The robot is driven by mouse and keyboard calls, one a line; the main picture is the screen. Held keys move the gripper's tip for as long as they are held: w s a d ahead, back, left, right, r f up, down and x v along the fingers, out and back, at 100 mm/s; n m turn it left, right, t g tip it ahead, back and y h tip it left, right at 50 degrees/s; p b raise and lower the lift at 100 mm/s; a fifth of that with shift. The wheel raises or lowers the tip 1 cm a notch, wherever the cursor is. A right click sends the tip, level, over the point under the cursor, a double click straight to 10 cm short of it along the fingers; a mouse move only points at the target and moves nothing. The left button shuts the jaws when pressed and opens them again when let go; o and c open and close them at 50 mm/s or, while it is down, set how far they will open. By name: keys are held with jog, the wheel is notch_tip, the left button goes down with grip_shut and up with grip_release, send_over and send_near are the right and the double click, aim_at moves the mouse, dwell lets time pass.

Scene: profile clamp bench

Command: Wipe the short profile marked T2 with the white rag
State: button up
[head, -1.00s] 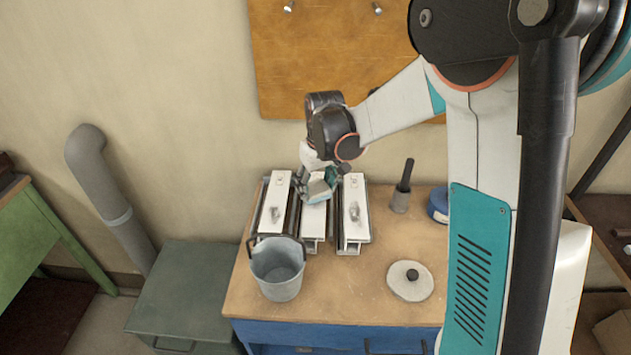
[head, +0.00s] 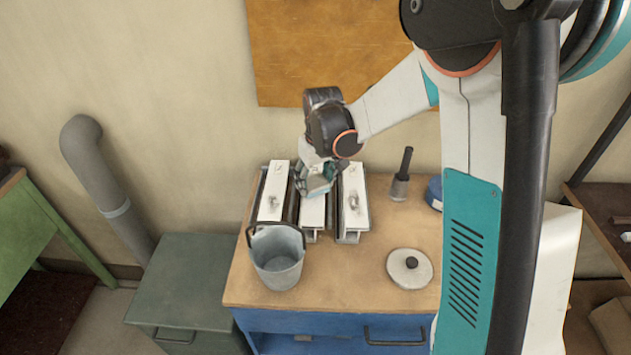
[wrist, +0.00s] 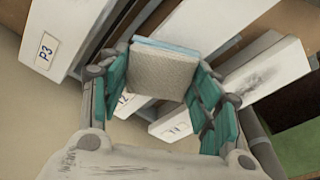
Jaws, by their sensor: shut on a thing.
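My gripper (head: 316,184) is shut on a folded pad-like rag (wrist: 162,68), off-white to beige with a pale blue layer along one edge. It is over the middle of three pale profiles on the bench. The middle profile (head: 312,212) is partly hidden by my gripper and the rag. In the wrist view its label (wrist: 124,102) shows a 2, its first character unclear. I cannot tell whether the rag touches it. The left profile (head: 272,190) and right profile (head: 353,195) each carry a dark smudge. A label reading P3 (wrist: 46,52) shows in the wrist view.
A grey bucket (head: 277,262) stands in front of the profiles. A round lid (head: 409,269) lies at the bench's front right. A dark-handled brush-like tool (head: 401,178) and a blue roll (head: 434,192) stand at the right. Bare bench top (head: 335,275) lies between bucket and lid.

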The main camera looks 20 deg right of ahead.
notch_tip(320, 180, up, 4)
jog(key=shift+w+r+p, duration=0.1)
jog(key=shift+p, duration=1)
jog(key=shift+w+d+r, duration=0.1)
jog(key=shift+w+r, duration=0.1)
jog(key=shift+s+r+p, duration=0.1)
jog(key=shift+r+p, duration=1.3)
jog(key=shift+r, duration=0.5)
